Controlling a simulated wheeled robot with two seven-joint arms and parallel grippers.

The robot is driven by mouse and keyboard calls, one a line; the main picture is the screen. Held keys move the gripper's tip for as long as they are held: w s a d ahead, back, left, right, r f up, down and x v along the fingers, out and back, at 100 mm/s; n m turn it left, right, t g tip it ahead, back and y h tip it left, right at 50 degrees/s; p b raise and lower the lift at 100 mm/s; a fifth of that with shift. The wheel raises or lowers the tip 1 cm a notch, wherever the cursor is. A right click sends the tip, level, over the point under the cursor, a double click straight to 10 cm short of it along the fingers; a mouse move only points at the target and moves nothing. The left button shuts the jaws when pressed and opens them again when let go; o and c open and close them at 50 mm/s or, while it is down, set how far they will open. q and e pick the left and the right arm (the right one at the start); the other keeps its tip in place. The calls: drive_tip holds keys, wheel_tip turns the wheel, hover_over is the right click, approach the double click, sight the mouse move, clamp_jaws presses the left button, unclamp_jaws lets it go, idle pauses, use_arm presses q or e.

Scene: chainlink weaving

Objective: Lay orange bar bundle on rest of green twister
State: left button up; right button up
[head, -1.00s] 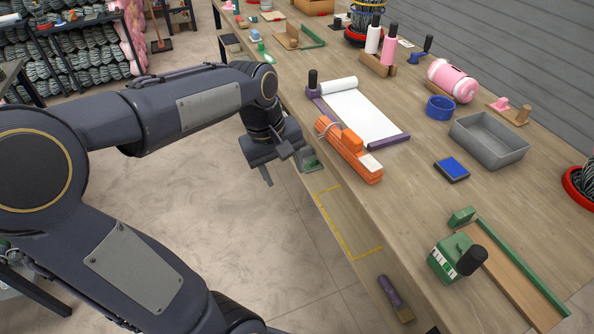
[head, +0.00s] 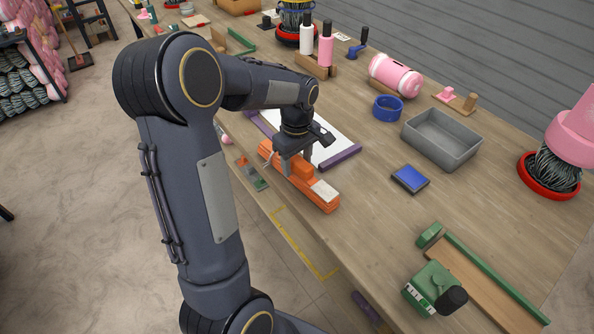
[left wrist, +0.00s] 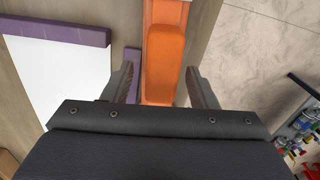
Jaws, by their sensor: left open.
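The orange bar bundle (head: 322,196) lies on the bench near its front edge, beside a white sheet with purple end bars. It has a raised orange block on top and a pale patch at its near end. My left gripper (head: 298,162) is over it, pointing down. In the left wrist view, the open fingers (left wrist: 163,88) stand on either side of the orange block (left wrist: 168,62), with gaps showing. The green twister (head: 433,287), with a black knob, stands at the near right. Beside it are a wooden board with a green rail (head: 490,278) and a small green block (head: 430,235). My right gripper is not in view.
A blue pad (head: 410,179), grey tray (head: 443,138) and blue ring (head: 387,108) lie right of the bundle. A pink cylinder (head: 396,75) is farther back. Bare bench lies between the bundle and the green twister. Small items hang below the front edge.

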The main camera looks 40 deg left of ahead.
use_arm(q)
clamp_jaws()
idle(0.3)
drive_tip(key=shift+r, duration=0.1)
